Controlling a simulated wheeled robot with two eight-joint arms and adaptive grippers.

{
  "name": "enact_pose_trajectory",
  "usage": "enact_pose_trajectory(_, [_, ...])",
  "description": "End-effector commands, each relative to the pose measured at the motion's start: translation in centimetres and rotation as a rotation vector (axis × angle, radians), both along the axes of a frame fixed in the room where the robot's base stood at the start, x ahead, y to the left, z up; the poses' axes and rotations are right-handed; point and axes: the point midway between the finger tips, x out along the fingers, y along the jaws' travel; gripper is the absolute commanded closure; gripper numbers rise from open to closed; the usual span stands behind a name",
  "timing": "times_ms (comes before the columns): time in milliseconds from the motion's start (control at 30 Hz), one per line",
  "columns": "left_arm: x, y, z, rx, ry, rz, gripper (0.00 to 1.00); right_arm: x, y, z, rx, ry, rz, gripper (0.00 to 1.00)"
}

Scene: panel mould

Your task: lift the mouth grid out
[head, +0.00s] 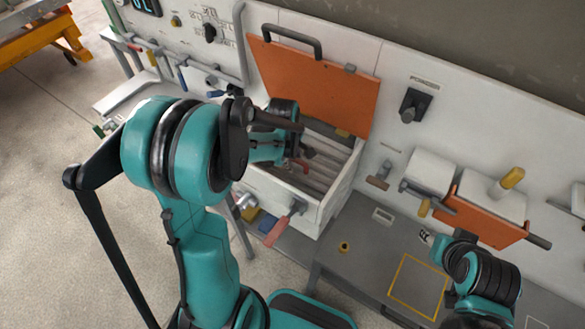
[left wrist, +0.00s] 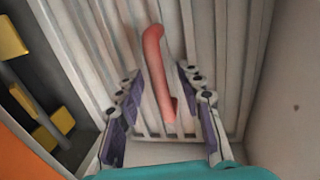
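The mouth grid (head: 320,172) is a pale slatted grating inside a white box under a raised orange lid. In the left wrist view the grid (left wrist: 95,60) fills the middle, with a red bar handle (left wrist: 155,65) standing out from its slats. My left gripper (left wrist: 158,75) is open, with one finger on each side of the red handle and visible gaps to it. In the head view the left gripper (head: 300,158) reaches into the box mouth, partly hidden by my arm.
The orange lid (head: 315,85) stands open behind the box. The white box wall (left wrist: 285,80) is close on the right in the wrist view. A red-handled lever (head: 278,230) sticks out at the box front. A grey bench top (head: 375,265) is mostly clear to the right.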

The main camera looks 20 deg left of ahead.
Motion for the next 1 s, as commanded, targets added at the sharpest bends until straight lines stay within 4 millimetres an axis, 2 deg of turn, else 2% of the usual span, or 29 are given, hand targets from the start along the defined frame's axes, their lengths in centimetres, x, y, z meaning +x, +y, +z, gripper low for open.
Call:
enact_pose_trajectory(100, [0.0,0.0,0.1,0.0,0.0,0.0,0.63,0.0,0.0,0.1,0.0,0.0,0.0,0.6])
enact_pose_trajectory(233, [0.0,0.0,0.1,0.0,0.0,0.0,0.97,0.0,0.0,0.1,0.0,0.0,0.0,0.6])
enact_pose_trajectory(267, [0.0,0.0,0.1,0.0,0.0,0.0,1.0,0.0,0.0,0.1,0.0,0.0,0.0,0.6])
enact_pose_trajectory(533, [0.0,0.0,0.3,0.0,0.0,0.0,1.0,0.0,0.0,0.3,0.0,0.0,0.0,0.6])
enact_pose_trajectory(1000, [0.0,0.0,2.8,0.0,0.0,0.0,1.0,0.0,0.0,2.1,0.0,0.0,0.0,0.6])
